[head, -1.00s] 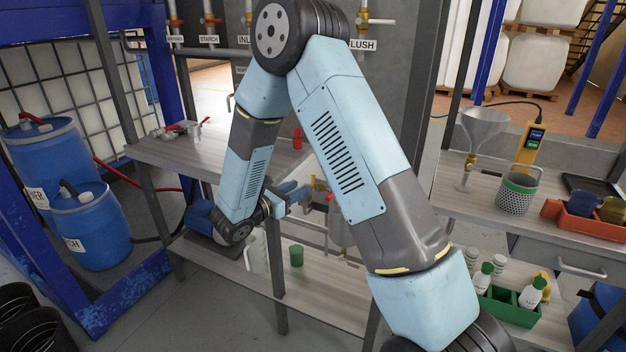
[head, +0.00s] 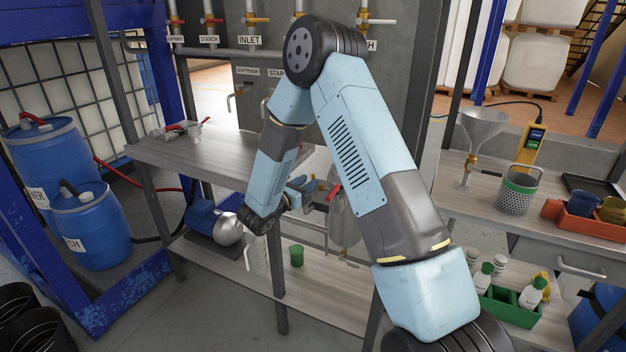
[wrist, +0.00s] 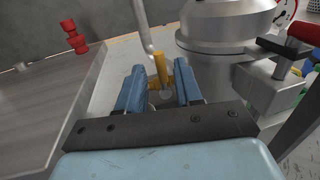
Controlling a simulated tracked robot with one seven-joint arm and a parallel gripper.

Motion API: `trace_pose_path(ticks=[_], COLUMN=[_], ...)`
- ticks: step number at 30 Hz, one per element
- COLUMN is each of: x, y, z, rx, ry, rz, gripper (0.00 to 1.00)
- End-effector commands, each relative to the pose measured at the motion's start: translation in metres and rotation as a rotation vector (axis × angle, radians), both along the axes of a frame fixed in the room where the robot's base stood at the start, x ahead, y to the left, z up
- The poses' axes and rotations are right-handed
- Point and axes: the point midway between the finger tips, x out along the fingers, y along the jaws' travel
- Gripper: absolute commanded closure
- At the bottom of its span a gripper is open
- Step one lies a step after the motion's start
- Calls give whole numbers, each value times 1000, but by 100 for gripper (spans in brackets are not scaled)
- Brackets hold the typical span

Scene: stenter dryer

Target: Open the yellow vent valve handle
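The yellow vent valve handle (wrist: 159,72) shows in the wrist view as a short upright yellow bar below a grey pipe. It stands between the two blue fingers of my gripper (wrist: 159,80), which are apart with a narrow gap on each side of it. I cannot tell how deep it sits between them.
A bench top (wrist: 40,110) with a red part (wrist: 74,37) lies left. A rack post (head: 276,275) stands below my arm.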

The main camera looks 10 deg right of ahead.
Motion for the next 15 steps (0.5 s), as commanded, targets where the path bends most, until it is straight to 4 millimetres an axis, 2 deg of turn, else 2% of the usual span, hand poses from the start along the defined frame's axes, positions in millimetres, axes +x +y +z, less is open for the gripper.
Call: trace_pose_path(ticks=[6,15], x=[17,24], y=[-21,-29], z=[0,0], rx=[2,1], ry=[0,1], rz=[-2,0], gripper=[65,65])
